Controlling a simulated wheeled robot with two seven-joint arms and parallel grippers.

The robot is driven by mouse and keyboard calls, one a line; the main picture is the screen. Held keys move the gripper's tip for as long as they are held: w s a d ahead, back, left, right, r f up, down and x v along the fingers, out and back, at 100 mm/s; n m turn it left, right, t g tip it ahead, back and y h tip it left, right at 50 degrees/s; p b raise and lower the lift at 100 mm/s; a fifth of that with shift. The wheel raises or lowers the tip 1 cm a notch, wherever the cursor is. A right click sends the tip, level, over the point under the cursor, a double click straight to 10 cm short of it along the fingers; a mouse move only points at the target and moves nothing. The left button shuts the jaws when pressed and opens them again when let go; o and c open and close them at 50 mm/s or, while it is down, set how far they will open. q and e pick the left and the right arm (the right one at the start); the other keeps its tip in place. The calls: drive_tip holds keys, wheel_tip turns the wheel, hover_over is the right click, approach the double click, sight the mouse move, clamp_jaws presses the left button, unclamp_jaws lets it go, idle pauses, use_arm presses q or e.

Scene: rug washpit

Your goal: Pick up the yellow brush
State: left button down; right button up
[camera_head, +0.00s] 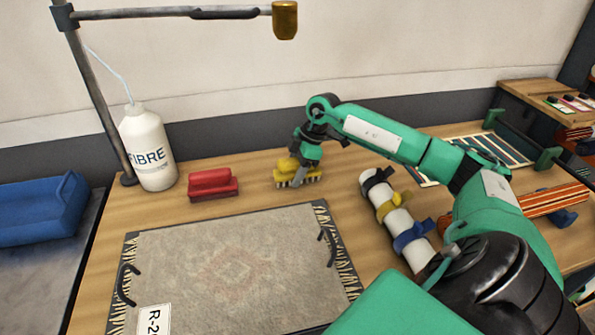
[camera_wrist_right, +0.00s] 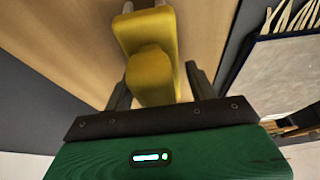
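The yellow brush (camera_head: 287,165) stands on the wooden table behind the rug, with pale bristles down. My right gripper (camera_head: 292,177) is right at it, pointing down, and hides part of it. In the right wrist view the brush's yellow handle (camera_wrist_right: 150,78) lies between the two dark fingers of my right gripper (camera_wrist_right: 158,85). A gap shows between the right-hand finger and the handle, so the gripper looks open around it. My left gripper is in neither view.
A red brush (camera_head: 212,184) and a white FIBRE bottle (camera_head: 147,150) stand to the left. A fringed rug (camera_head: 235,265) lies in front. A white roll with coloured straps (camera_head: 397,222) lies to the right. A metal pole with an overhead arm (camera_head: 95,90) rises at the left.

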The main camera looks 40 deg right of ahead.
drive_tip(key=c, duration=0.9)
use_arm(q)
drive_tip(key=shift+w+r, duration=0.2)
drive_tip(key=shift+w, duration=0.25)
use_arm(e)
drive_tip(key=shift+o, duration=0.2)
drive_tip(key=shift+r, duration=0.1)
drive_tip(key=shift+w+r, duration=0.1)
drive_tip(key=shift+r, duration=0.5)
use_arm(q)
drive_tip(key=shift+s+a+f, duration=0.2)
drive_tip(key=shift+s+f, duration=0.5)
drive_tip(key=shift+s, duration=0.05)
use_arm(e)
wheel_tip(320, 180, up, 19)
drive_tip(key=shift+f, duration=0.2)
